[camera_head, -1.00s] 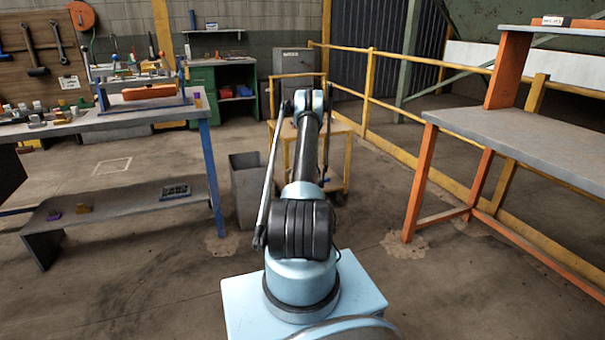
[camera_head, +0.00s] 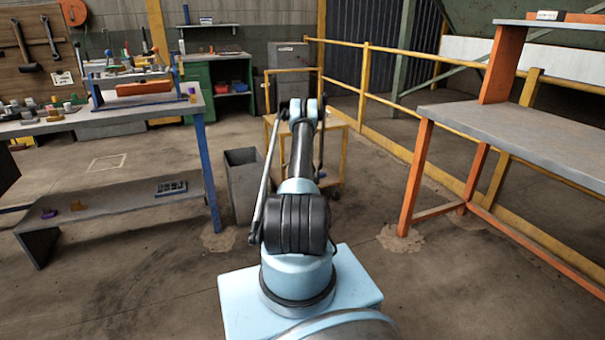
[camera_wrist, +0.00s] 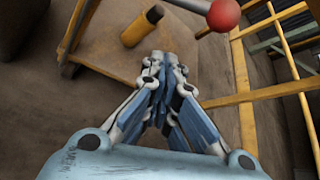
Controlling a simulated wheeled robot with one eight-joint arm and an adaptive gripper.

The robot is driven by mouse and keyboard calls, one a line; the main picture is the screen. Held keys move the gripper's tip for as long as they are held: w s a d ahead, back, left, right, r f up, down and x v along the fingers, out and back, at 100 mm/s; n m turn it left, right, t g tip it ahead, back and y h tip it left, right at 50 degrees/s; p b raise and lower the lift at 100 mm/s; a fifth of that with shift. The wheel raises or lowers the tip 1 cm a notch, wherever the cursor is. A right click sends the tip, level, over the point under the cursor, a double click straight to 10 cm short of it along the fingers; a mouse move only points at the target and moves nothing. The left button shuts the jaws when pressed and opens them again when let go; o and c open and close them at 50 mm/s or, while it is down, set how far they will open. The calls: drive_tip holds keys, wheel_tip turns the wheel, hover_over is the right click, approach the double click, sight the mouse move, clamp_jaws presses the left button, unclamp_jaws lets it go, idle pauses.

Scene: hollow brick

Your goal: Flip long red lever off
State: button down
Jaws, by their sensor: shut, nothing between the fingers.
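In the wrist view a red ball-shaped knob (camera_wrist: 224,14) sits on the end of a pale rod at the top edge; the rest of the rod is cut off. It looks like the long red lever, but its base is not seen. My gripper (camera_wrist: 165,66) is shut and empty, with its fingertips below and left of the knob in the picture, apart from it. In the head view my gripper is hidden beyond my arm, and I cannot pick out the red lever there for sure.
A yellow cart (camera_head: 334,122) stands beyond my arm, with a grey bin (camera_head: 241,180) left of it. A cluttered workbench (camera_head: 150,113) is at left, an orange-legged bench (camera_head: 520,128) at right. Yellow railing (camera_head: 400,107) runs behind. The floor between the benches is mostly clear.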

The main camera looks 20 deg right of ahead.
drive_tip(key=w, duration=0.1)
drive_tip(key=w+r, duration=0.1)
drive_tip(key=w, duration=0.1)
drive_tip(key=w+a, duration=0.1)
drive_tip(key=shift+w+r, duration=0.15)
drive_tip(key=shift+r, duration=0.1)
idle(0.3)
drive_tip(key=shift+d, duration=0.1)
drive_tip(key=shift+r, duration=0.2)
